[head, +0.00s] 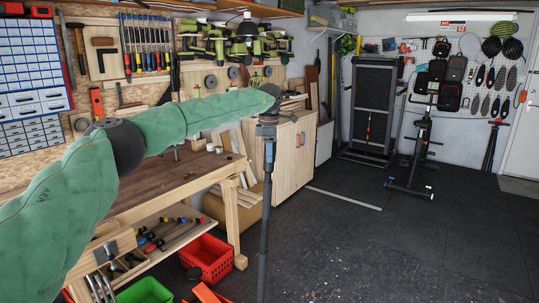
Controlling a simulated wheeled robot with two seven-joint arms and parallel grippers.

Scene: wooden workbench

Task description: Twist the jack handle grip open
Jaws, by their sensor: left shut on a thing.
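My left arm in its green sleeve reaches across from the left. My left gripper (268,122) is at the top of a dark upright pole, the jack handle (265,215), and is shut on its upper end. The grip itself is mostly hidden by the gripper. The pole runs nearly straight down to the bottom edge of the picture, so its foot is out of view. My right gripper is not in view.
The wooden workbench (160,187) stands at left, its lower shelf holding tools. A red crate (207,258) and a green crate (145,292) are below it. A wooden cabinet (295,155) stands behind the handle.

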